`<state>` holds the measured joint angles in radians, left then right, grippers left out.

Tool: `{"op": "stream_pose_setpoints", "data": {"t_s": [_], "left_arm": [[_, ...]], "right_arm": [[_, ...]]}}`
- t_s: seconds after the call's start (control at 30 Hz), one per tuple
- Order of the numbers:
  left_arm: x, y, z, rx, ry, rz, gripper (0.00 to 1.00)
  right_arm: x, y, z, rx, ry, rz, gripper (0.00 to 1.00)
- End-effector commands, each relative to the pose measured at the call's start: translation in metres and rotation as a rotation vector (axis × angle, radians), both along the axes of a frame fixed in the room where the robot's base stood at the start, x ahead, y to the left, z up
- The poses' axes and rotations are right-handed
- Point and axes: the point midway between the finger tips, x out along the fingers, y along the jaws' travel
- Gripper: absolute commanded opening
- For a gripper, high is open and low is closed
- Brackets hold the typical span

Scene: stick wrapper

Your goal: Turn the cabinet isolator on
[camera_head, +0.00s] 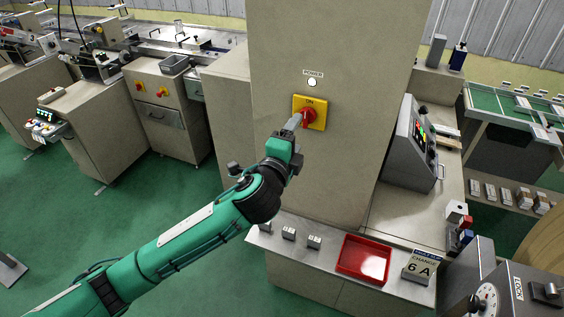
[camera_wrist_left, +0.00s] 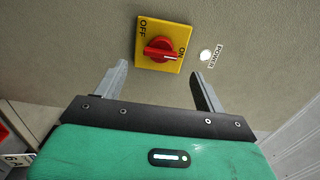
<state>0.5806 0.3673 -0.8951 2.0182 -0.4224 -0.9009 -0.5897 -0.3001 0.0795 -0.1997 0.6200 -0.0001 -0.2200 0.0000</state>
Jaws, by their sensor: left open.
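The isolator is a red rotary knob (camera_wrist_left: 158,50) on a yellow plate (camera_wrist_left: 172,24) on the cabinet front. The plate also shows in the head view (camera_head: 319,103), with ON at its top. In the left wrist view OFF is at the upper left and ON at the right. The knob's white mark points toward ON. A white round POWER lamp (camera_head: 312,82) sits above the plate and looks bright. My left gripper (camera_wrist_left: 160,72) is open and empty, its fingers apart on either side below the knob, not closed on it. My right gripper is not in view.
The tall beige cabinet (camera_head: 270,60) stands over a ledge with a red tray (camera_head: 364,259), small blocks and a "CHANGE 6 A" sign (camera_head: 420,268). A grey control panel (camera_head: 410,150) stands to the right. Green floor (camera_head: 190,200) is open at left.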

Motion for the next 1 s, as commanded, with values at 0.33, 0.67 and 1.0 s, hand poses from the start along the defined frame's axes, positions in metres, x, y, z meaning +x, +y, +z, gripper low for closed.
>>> {"op": "stream_pose_setpoints", "data": {"t_s": [0.33,0.67,1.0], "left_arm": [[-0.058,0.019,-0.003,0.000,-0.001,0.001,0.72],[-0.075,0.025,0.000,0.001,0.000,0.001,0.72],[-0.074,0.025,0.000,0.001,0.000,0.001,0.72]], "right_arm": [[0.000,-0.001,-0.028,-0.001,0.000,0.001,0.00],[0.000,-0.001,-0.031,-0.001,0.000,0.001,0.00],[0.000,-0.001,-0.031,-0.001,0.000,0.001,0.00]]}}
